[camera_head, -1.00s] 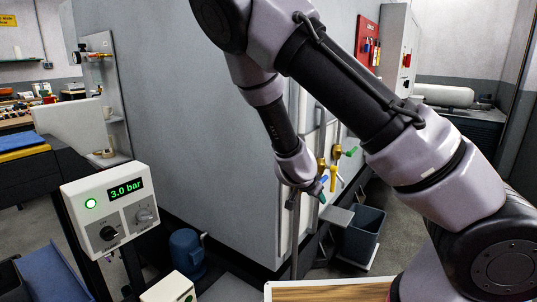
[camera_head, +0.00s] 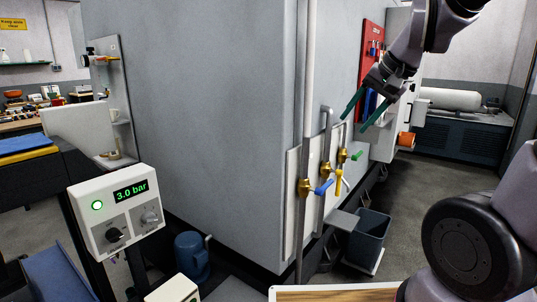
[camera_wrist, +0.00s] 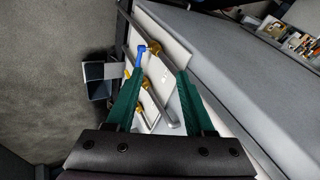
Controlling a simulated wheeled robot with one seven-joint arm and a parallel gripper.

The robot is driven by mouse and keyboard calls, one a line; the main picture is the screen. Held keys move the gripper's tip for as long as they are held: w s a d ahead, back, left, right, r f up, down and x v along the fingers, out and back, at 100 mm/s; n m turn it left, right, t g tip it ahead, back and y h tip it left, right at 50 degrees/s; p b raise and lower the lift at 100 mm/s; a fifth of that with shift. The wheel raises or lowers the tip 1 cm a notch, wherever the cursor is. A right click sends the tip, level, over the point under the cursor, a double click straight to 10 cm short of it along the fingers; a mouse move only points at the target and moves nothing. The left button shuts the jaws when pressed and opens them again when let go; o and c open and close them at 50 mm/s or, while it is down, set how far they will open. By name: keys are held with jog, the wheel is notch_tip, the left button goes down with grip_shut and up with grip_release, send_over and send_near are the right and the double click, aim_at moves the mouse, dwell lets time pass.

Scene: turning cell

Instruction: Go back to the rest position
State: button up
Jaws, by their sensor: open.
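My gripper (camera_head: 366,112) is open and empty, raised at the upper right of the head view, with its two green fingers pointing down and left. It is apart from the valve panel (camera_head: 292,205) on the grey cabinet's side. The panel carries brass valves with a blue handle (camera_head: 322,187), a yellow handle (camera_head: 338,182) and a green handle (camera_head: 357,155). In the wrist view the green fingers (camera_wrist: 155,95) stand wide apart, with the blue handle (camera_wrist: 140,57) and brass fittings seen beyond and between them.
A control box (camera_head: 115,212) reads 3.0 bar with a green lamp lit. A dark bin (camera_head: 367,238) stands on the floor below the valves. A red board (camera_head: 371,62) hangs behind my gripper. A white tank (camera_head: 452,98) lies at the back right. The grey floor at right is clear.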

jog(key=s+d+r+h, duration=0.1)
jog(key=s+d+r, duration=0.1)
jog(key=s, duration=0.2)
jog(key=s+d+r+n+t+h, duration=0.1)
jog(key=s+d+r, duration=0.1)
jog(key=s+r, duration=0.1)
jog(key=shift+s, duration=0.45)
jog(key=shift+a+r+n, duration=0.1)
jog(key=shift+n, duration=0.2)
dwell(0.4)
